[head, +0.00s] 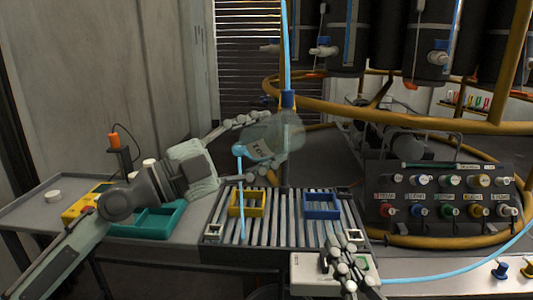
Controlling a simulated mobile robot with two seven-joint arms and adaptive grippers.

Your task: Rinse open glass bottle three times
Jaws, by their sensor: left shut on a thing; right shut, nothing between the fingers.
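A clear glass bottle (285,130) with a blurred dark label is held in the air over the slatted drain rack (284,225). It is tilted, its neck pointing down and left. A thin light-blue stream (242,195) runs from the neck end down to the rack. My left gripper (250,135) is shut on the bottle, its fingers along the bottle's left side. My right gripper (338,243) is shut and empty, low at the front right over a white box (308,270). A blue nozzle (288,98) on a blue tube hangs just above the bottle.
A yellow frame (233,210) and a blue frame (322,213) sit on the rack. A teal tray (150,227) lies to the left. A panel of coloured knobs (440,190) stands at right, with a thick yellow pipe ring (420,122) behind.

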